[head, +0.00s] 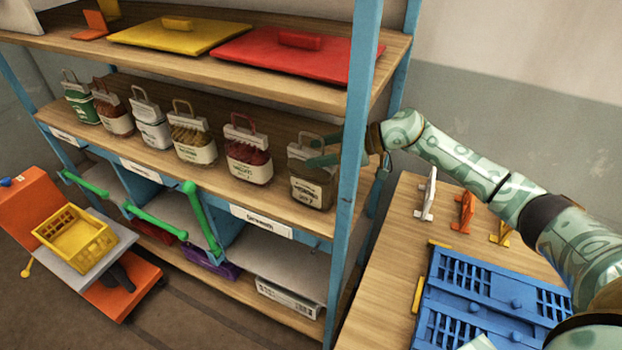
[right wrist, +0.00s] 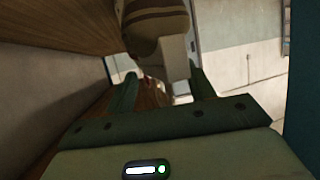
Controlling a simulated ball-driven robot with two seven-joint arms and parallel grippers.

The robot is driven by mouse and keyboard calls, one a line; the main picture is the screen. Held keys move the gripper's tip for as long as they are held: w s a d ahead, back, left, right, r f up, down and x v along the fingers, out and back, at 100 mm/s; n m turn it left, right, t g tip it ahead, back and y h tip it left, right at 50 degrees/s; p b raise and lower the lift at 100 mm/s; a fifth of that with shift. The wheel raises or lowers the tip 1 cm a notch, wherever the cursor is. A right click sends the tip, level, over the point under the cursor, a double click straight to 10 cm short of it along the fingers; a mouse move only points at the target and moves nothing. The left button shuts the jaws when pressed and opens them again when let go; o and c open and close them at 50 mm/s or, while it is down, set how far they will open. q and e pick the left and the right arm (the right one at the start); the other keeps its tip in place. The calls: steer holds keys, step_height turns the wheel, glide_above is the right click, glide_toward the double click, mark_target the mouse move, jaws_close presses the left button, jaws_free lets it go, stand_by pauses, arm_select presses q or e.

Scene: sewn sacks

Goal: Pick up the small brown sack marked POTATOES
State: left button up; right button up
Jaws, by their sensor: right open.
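A small brown sack (head: 313,185) with a pale label and a handle stands upright at the right end of the middle shelf. Its printing is too small for me to read surely. My right gripper (head: 318,151) reaches in behind the blue post, its open fingers at the upper part of this sack; I cannot tell whether they touch it. My left gripper is not in view.
Several other sacks, including a red one (head: 248,155) and a tan one (head: 192,138), stand in a row to the left. The blue post (head: 356,120) stands close to my right wrist. A blue crate (head: 480,295) lies on the table at right.

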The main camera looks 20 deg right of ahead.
jaws_close()
steer(key=shift+s, duration=0.1)
steer(key=shift+f, duration=0.1)
stand_by(1.2)
